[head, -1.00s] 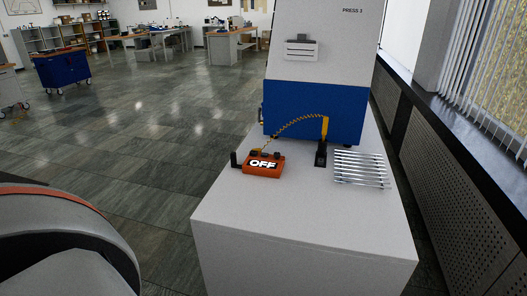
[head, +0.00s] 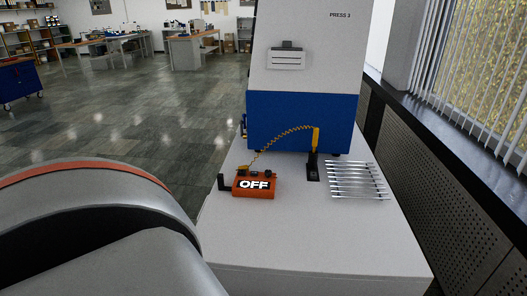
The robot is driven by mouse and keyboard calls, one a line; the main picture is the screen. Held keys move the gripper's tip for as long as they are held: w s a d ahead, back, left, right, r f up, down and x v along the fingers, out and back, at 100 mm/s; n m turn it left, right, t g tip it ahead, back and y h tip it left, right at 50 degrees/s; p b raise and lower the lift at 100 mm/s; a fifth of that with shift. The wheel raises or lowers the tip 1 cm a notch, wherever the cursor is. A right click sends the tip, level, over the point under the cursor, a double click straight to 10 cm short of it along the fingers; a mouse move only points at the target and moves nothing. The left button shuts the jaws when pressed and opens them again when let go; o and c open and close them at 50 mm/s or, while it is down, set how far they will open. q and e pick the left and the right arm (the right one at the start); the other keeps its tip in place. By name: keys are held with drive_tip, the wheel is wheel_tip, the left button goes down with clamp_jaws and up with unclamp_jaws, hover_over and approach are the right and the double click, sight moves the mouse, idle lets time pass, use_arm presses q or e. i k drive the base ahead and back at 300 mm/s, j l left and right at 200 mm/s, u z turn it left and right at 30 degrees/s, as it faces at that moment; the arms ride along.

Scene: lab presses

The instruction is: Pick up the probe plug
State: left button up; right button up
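What looks like the probe plug is a slim yellow piece (head: 316,138) standing upright in a black holder (head: 313,168) on the white bench top. A yellow-and-black cable (head: 282,137) arches from its top down to the left end of an orange box (head: 255,186) marked OFF. A large grey and orange link of my own arm fills the lower left of the head view. Neither of my grippers is in view, so their states are hidden.
A blue and white press (head: 300,122) labelled PRESS 3 stands behind the holder. Several shiny metal rods (head: 356,181) lie in a row to its right. The front of the bench top (head: 310,235) is clear. A perforated wall panel and window sill (head: 445,140) run along the right.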

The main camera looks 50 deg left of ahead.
sight(246, 167)
drive_tip(key=j+z, duration=0.4)
drive_tip(key=k+j+z, duration=0.2)
drive_tip(key=j+z, duration=0.2)
